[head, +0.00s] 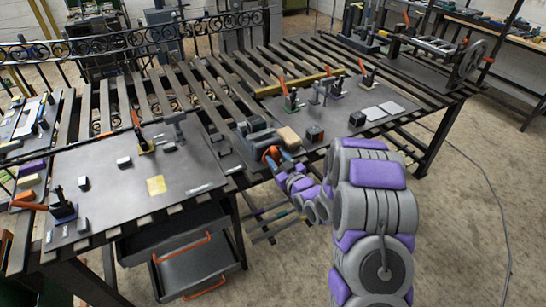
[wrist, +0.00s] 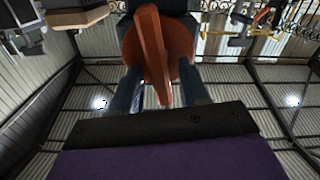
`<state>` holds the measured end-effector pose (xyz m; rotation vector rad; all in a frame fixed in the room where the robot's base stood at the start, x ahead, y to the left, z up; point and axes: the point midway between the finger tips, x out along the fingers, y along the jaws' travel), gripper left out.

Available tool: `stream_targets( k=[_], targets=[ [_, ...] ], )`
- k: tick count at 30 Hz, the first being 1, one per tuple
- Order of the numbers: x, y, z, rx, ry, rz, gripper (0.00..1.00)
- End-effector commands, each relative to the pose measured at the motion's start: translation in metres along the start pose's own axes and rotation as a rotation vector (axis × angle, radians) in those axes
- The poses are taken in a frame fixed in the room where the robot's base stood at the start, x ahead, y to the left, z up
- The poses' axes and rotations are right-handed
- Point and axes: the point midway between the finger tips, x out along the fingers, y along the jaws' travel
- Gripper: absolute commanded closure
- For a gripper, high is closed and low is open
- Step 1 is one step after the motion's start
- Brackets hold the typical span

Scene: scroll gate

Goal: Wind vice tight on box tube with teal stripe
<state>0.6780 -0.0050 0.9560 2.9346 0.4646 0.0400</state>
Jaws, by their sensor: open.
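A grey bench vice (head: 258,137) stands at the front edge of the slatted bench, mid-picture. Its orange handle (head: 270,154) faces my arm. In the wrist view the orange handle (wrist: 150,45) is large, a long bar across a round hub. My gripper (head: 284,171) is at the handle in the head view. In the wrist view its two blue-grey fingers (wrist: 163,88) are open, one on each side of the handle bar. I cannot tell whether they touch it. The vice jaws are too small to judge. I cannot make out a box tube with a teal stripe.
A dark plate (head: 130,178) with small clamps and blocks lies left of the vice. A tan block (head: 288,138) and another dark plate with clamps lie right of it. A dark drawer cart (head: 195,265) stands below. The concrete floor at right is mostly clear.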

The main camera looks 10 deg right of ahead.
Motion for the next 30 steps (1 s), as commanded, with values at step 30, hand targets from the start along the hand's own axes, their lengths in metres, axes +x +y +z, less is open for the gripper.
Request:
stream_targets(
  k=[30],
  targets=[
    [0.032,0.0,0.0,0.0,-0.001,0.0,0.91]
  ],
)
